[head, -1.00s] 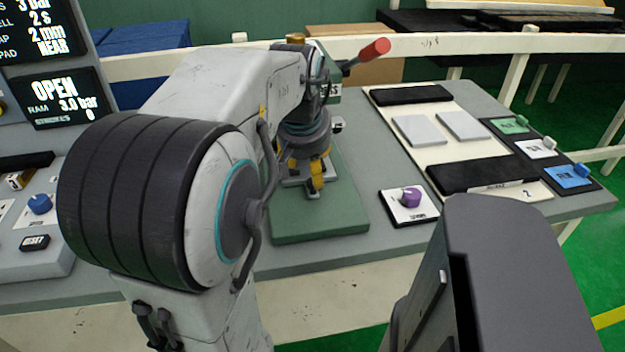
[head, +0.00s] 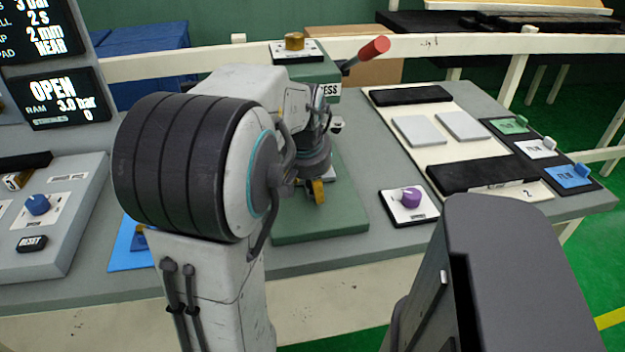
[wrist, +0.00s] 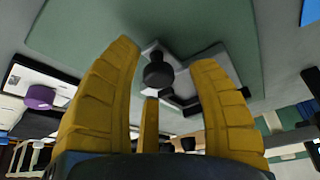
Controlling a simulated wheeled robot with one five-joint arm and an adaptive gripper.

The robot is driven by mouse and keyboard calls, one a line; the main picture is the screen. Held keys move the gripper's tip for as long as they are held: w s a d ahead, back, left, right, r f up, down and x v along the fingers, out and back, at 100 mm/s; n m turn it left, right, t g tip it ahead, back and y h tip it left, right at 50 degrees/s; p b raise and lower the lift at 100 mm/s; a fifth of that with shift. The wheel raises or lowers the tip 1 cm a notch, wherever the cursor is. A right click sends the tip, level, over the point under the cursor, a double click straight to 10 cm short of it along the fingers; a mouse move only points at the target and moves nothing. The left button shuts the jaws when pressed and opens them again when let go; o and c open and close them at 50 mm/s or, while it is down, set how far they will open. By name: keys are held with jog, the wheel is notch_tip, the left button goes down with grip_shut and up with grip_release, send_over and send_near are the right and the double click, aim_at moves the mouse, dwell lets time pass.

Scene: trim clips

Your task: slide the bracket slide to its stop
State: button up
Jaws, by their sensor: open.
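In the wrist view a dark knob (wrist: 158,72) stands on a pale metal bracket piece (wrist: 182,96), which I take to be the bracket slide. It lies on the green press base (wrist: 140,22). My gripper (wrist: 165,58) is open, with its yellow fingers spread on either side of the knob and a third finger below it in the picture. No finger is clearly seen touching the knob. In the head view my gripper (head: 317,190) is low over the green base (head: 325,225). My arm hides most of the slide there, and its stop cannot be made out.
The press head (head: 310,72) and red-tipped lever (head: 367,54) rise behind my arm. A purple knob (head: 410,198) on a white plate is right of the base. A cream tray (head: 400,103) with grey and black pads lies farther right. A control panel (head: 60,215) stands left.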

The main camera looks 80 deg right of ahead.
jog(key=shift+c, duration=0.5)
grip_shut()
